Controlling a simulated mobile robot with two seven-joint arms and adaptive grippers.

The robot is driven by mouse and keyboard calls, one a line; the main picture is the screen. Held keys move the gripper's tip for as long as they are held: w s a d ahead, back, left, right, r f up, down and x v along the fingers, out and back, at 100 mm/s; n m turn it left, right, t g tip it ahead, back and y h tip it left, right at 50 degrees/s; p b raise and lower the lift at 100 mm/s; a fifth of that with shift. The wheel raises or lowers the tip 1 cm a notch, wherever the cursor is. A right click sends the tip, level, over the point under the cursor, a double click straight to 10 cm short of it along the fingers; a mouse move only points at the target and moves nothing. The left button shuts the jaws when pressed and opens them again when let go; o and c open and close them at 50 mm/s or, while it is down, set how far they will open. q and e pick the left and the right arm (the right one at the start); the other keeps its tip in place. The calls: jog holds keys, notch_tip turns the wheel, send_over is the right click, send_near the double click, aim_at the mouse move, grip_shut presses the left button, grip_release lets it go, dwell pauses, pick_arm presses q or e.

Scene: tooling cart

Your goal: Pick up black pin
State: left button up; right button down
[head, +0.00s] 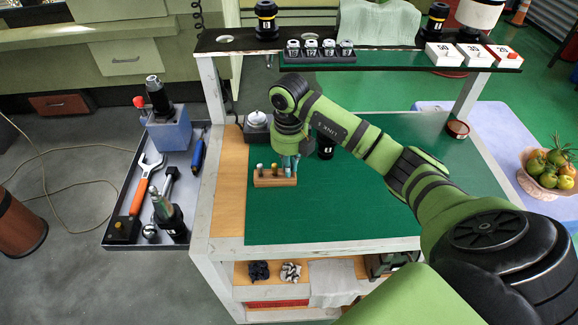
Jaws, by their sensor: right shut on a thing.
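A small wooden block (268,181) stands on the green mat near the left edge of the cart top. Two small pins (260,167) with light tops stand upright in its left and middle part. My right gripper (289,168) points down at the block's right end. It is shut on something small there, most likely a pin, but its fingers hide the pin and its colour. I cannot make out which pin is the black one. My left gripper is out of view.
A black tool holder (325,150) stands just right of the gripper. A grey device (257,122) sits behind the block. The shelf (400,57) above carries a row of collets (320,50) and white boxes (475,55). The mat's front (330,220) is clear.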

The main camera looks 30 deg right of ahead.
jog(key=shift+w+r, duration=0.1)
jog(key=shift+r, duration=0.25)
jog(key=r+b, duration=0.1)
jog(key=s+r+b, duration=0.1)
jog(key=r, duration=0.1)
jog(key=shift+a+r, duration=0.1)
jog(key=shift+r, duration=0.05)
jog(key=s+a+r, duration=0.3)
jog(key=s+r, duration=0.3)
jog(key=s, duration=0.4)
jog(key=shift+s+a+r+b, duration=0.15)
jog(key=shift+s+r+b, duration=0.05)
jog(key=shift+r+b, duration=0.15)
